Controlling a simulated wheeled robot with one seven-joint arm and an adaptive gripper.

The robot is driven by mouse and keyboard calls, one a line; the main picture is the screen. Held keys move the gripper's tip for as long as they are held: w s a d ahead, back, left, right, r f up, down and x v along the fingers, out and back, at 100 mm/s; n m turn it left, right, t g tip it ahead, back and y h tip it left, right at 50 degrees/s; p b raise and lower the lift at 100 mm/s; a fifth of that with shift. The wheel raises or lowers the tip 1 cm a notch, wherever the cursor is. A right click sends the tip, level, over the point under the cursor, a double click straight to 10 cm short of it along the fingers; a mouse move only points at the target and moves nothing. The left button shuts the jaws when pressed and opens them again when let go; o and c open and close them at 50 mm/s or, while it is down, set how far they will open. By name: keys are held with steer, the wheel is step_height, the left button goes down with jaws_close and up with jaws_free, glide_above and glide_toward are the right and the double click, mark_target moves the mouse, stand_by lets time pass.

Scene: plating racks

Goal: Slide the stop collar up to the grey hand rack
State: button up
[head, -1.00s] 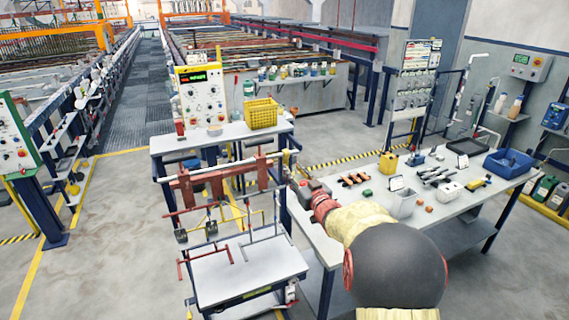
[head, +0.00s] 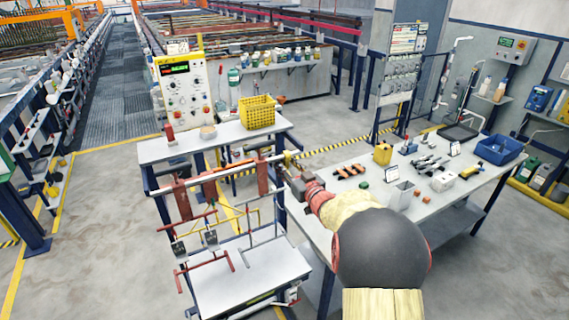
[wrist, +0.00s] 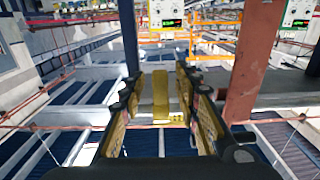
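A yellow collar-like piece, likely the stop collar (wrist: 160,96), stands upright between my fingers in the wrist view. My gripper (wrist: 156,105) is open, with one finger on each side and gaps showing beside the piece. In the head view my gripper (head: 289,171) is at the right end of the pale horizontal bar (head: 228,170), by a small yellow part.
A bench (head: 341,217) with small parts and a blue bin (head: 499,150) stands at the right, under my arm. A shelf (head: 190,143) with a yellow basket (head: 257,112) stands behind the bar. A low white table (head: 255,278) is below the hanging frames.

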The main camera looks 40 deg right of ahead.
steer(key=shift+c, duration=1.2)
jaws_close()
